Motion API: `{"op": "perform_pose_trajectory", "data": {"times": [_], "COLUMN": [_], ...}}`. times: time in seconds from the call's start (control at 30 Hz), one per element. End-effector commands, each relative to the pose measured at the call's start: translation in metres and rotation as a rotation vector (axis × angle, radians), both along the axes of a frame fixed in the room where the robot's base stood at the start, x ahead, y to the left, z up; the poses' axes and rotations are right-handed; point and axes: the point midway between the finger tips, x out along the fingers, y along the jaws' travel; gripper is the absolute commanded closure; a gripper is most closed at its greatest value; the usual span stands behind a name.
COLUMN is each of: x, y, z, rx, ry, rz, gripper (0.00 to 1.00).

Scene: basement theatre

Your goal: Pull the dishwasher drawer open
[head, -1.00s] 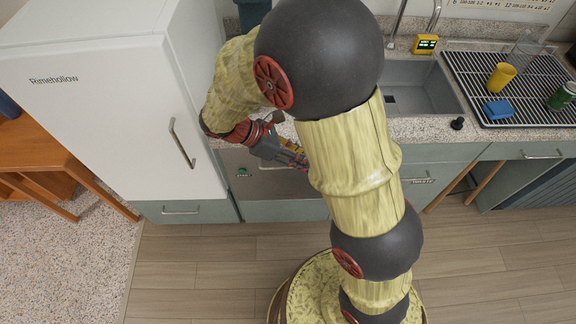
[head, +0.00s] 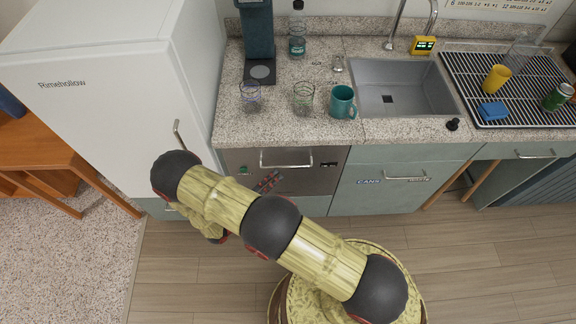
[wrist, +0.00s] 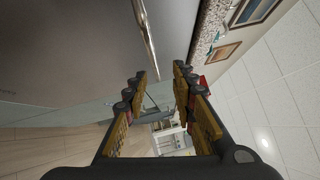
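The dishwasher drawer (head: 318,180) is a grey metal front under the counter, between the fridge and the sink cabinet. It looks shut, about level with the cabinet beside it. Its horizontal bar handle (head: 286,164) is in plain view near the top edge. The handle (wrist: 148,36) runs beyond the fingertips, toward the top of that view, not between the fingers.
The white fridge (head: 105,100) stands close on the left. Two glasses (head: 303,98) and a teal mug (head: 342,102) stand on the counter (head: 235,125) above the drawer. The sink cabinet (head: 390,195) is on the right. The wooden floor (head: 480,260) in front is clear.

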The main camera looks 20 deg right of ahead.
Motion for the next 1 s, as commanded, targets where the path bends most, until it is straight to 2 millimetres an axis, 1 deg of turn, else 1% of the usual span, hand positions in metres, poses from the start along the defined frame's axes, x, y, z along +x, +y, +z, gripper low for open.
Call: {"op": "perform_pose_trajectory", "data": {"times": [0.03,0.13,0.23,0.53,0.7,0.83,1.0], "x": [-0.001,0.0,0.003,0.022,0.031,0.033,0.034], "y": [0.002,0.003,-0.004,-0.044,-0.06,-0.065,-0.065], "z": [-0.005,-0.01,-0.011,-0.005,-0.002,-0.001,0.0], "rx": [-0.02,-0.042,-0.048,-0.046,-0.046,-0.045,-0.045], "ry": [0.018,0.039,0.044,0.043,0.043,0.043,0.042], "rz": [0.017,0.036,0.038,0.036,0.037,0.038,0.039], "gripper": [0.73,0.73,0.73,0.73,0.73,0.73,0.73]}}
